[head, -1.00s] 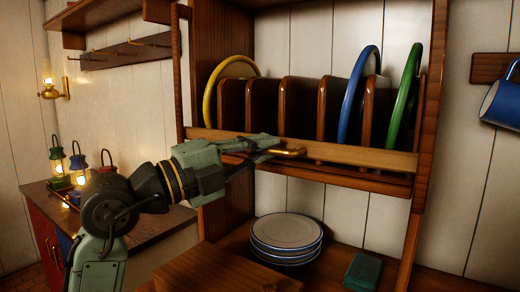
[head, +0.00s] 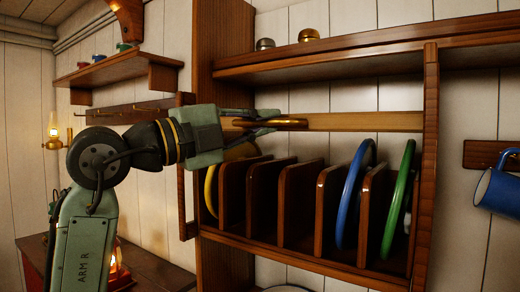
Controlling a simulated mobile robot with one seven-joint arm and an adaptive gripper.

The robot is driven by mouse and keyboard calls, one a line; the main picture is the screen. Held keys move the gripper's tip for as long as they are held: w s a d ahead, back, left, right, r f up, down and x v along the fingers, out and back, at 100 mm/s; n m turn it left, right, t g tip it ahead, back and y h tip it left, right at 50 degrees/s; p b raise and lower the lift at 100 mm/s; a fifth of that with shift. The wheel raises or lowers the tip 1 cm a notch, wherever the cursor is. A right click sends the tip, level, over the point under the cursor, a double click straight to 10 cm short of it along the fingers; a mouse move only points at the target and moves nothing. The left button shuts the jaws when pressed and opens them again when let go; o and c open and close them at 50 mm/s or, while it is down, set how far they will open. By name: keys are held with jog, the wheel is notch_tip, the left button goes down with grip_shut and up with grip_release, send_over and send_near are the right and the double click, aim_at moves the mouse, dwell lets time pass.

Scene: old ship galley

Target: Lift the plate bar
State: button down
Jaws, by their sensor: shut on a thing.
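The rack (head: 290,238) has upright wooden dividers. A yellow plate (head: 210,188) stands in the left slot, partly hidden behind my gripper and a divider. A blue plate (head: 354,195) and a green plate (head: 399,198) stand upright at the right, with the rack front open below the bar.
An upper shelf (head: 340,60) with two small metal items lies close above the bar. A wooden post (head: 428,170) bounds the right side. A blue mug (head: 497,190) hangs at far right. A lit lamp (head: 53,131) is on the left wall.

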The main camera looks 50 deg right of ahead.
jog(key=shift+w+r, duration=0.1)
jog(key=shift+r, duration=1)
jog(key=shift+a, duration=0.1)
jog(key=c, duration=1.7)
grip_release()
jog(key=shift+o, duration=0.2)
jog(key=shift+f, duration=0.1)
jog(key=v, duration=1.1)
jog(key=shift+a+f, duration=0.15)
jog(key=shift+a, duration=0.25)
jog(key=shift+w, duration=0.1)
